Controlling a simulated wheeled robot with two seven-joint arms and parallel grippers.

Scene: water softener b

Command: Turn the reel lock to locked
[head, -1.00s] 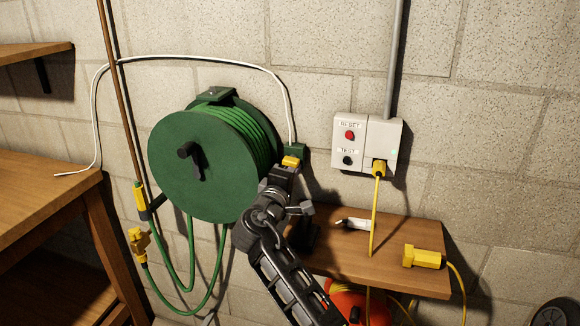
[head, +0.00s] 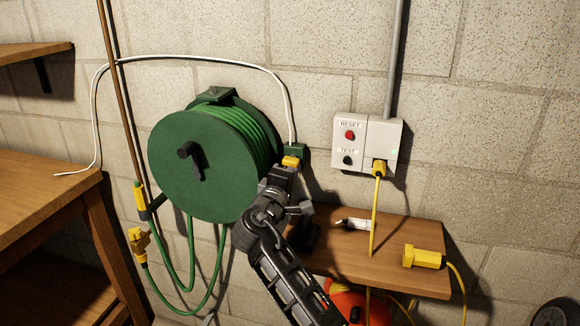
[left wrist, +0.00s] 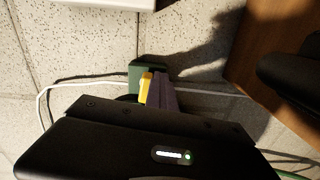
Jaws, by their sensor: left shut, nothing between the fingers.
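The green hose reel (head: 205,160) is on the block wall, with a black crank on its front face. A small green box (head: 297,151) with a yellow lever (head: 291,161) sits at the reel's right side; I take the lever to be the reel lock. My left gripper (head: 285,170) is shut and empty, its tip at the yellow lever. In the left wrist view the yellow lever (left wrist: 146,88) lies right beside the dark fingers (left wrist: 162,92), in front of the green box (left wrist: 150,68). Whether they touch is hard to tell. My right gripper is out of view.
A grey outlet box (head: 350,143) with red and black buttons and a yellow plug is on the wall to the right. A wooden shelf (head: 420,272) below holds a yellow connector (head: 423,257). A wooden bench (head: 45,200) stands at left.

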